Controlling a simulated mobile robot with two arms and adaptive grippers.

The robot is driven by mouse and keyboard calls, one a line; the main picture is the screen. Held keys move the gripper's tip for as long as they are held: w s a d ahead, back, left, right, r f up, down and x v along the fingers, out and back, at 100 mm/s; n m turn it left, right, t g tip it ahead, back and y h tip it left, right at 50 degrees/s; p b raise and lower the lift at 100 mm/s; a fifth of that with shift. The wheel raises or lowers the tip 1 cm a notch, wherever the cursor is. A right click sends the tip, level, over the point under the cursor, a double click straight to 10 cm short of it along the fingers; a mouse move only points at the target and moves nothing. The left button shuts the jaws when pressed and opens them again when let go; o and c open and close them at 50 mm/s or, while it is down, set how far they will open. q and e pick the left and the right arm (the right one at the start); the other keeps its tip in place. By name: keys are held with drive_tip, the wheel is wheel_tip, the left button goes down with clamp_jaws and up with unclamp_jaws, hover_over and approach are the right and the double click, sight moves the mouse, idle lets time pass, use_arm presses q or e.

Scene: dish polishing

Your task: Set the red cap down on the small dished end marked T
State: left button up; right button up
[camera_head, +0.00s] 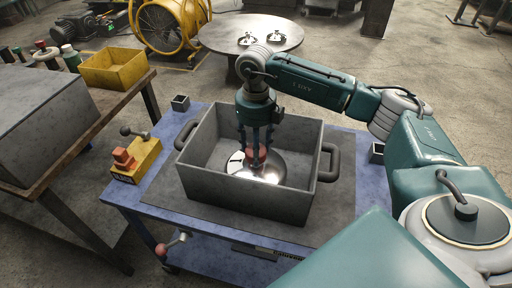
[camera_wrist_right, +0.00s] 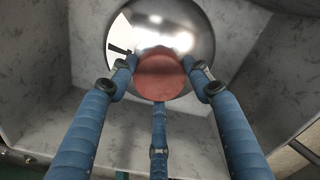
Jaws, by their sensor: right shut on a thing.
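The red cap (camera_head: 257,155) is between the fingers of my right gripper (camera_head: 257,148), inside the grey box. It also shows in the right wrist view as a round red disc (camera_wrist_right: 159,76) amid three blue fingers. The fingers are shut on it. Below it lies a shiny, domed metal dished end (camera_head: 262,173) on the box floor; in the right wrist view it is a mirror-like round (camera_wrist_right: 190,30) behind the cap. A dark mark shows on its bright left part, but I cannot read it as a T. I cannot tell whether cap and dish touch. My left gripper is not in view.
The grey box (camera_head: 240,200) with high walls and side handles stands on a blue cart (camera_head: 130,195). A yellow block (camera_head: 138,160) with a red piece and a lever is left of it. A workbench (camera_head: 100,125) is farther left.

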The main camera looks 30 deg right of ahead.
drive_tip(key=shift+f, duration=0.2)
drive_tip(key=o, duration=1)
drive_tip(key=shift+r, duration=0.1)
wheel_tip(320, 180, up, 12)
drive_tip(key=shift+f, duration=0.1)
